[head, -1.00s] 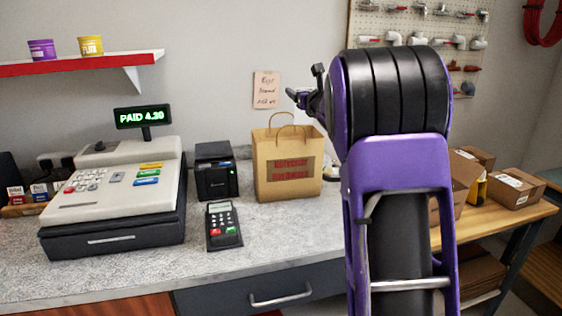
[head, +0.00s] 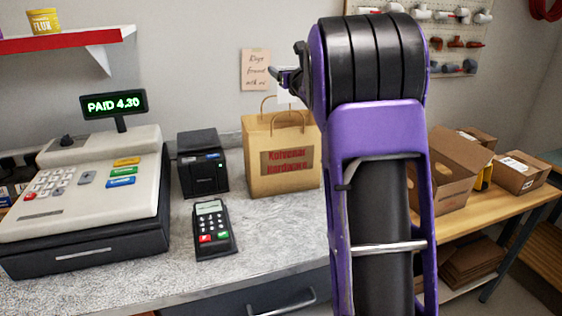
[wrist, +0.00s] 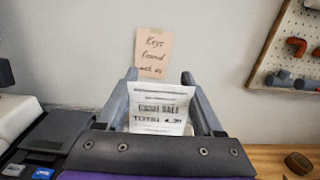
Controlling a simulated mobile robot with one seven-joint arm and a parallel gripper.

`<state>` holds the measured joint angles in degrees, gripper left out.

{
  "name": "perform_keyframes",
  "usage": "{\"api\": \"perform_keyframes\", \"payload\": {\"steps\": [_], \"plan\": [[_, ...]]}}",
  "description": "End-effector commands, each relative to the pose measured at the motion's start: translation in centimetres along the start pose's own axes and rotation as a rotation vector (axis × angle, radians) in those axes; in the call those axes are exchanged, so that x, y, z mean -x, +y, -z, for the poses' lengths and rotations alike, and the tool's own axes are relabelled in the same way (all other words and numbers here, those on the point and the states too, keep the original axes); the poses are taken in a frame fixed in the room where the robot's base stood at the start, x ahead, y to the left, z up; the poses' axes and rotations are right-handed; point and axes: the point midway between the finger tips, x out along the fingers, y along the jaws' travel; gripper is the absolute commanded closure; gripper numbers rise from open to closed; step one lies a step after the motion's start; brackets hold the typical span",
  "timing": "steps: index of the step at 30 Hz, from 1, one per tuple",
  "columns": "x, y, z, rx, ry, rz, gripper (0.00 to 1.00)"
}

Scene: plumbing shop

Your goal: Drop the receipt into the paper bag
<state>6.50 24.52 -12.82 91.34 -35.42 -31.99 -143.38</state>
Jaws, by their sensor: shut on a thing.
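The paper bag (head: 256,183) is brown, with red lettering on its front and two handles. It stands upright on the counter, left of my arm in the head view. My gripper (head: 274,74) appears above the bag's top at its back. In the wrist view my gripper (wrist: 160,79) is shut on the receipt (wrist: 158,101), a white slip printed "CASH SALE" with a total. In the head view the receipt (head: 288,97) hangs below my gripper, near the handles and partly hidden by my arm. I cannot tell whether it is over the opening. The bag's inside is hidden.
A card reader (head: 214,230), small black printer (head: 203,165) and cash register (head: 85,200) stand left of the bag. A note (head: 255,70) is on the wall behind. Cardboard boxes (head: 440,180) sit on a wooden bench at right. The counter before the bag is clear.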

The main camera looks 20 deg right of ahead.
Motion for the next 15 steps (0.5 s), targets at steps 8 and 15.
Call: {"api": "perform_keyframes", "payload": {"steps": [8, 15], "plan": [[0.0, 0.0, 3.4, 0.000, 0.001, 0.001, 0.82], [0.0, 0.0, 3.8, 0.000, -0.001, 0.000, 0.82]]}}
